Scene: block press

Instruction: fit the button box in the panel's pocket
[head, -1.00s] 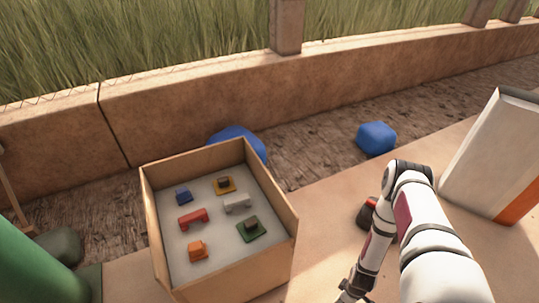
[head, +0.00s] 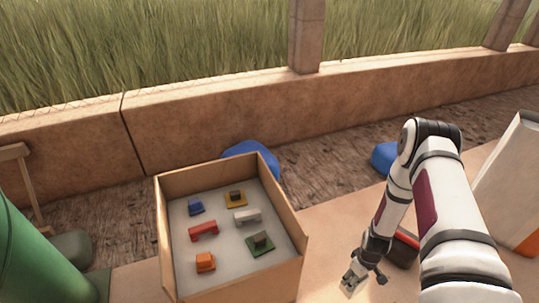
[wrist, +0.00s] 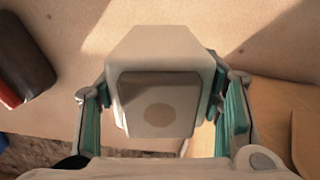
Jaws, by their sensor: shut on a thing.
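My gripper (head: 356,276) is at the lower middle of the head view, to the right of the open bin. In the wrist view its two teal-padded fingers stand on either side of a pale, bevelled box, the button box (wrist: 160,50), and are shut on it. The box has a grey-brown face with a round tan disc towards me. In the head view only a small pale part of it shows at the fingertips. I cannot make out the panel or its pocket in either view.
An open tan bin (head: 296,236) holds several small coloured blocks on a grey floor. A dark, red-marked object (head: 403,250) lies behind my arm. A white-and-orange slab (head: 512,185) stands at the right. Bare tan surface lies between bin and gripper.

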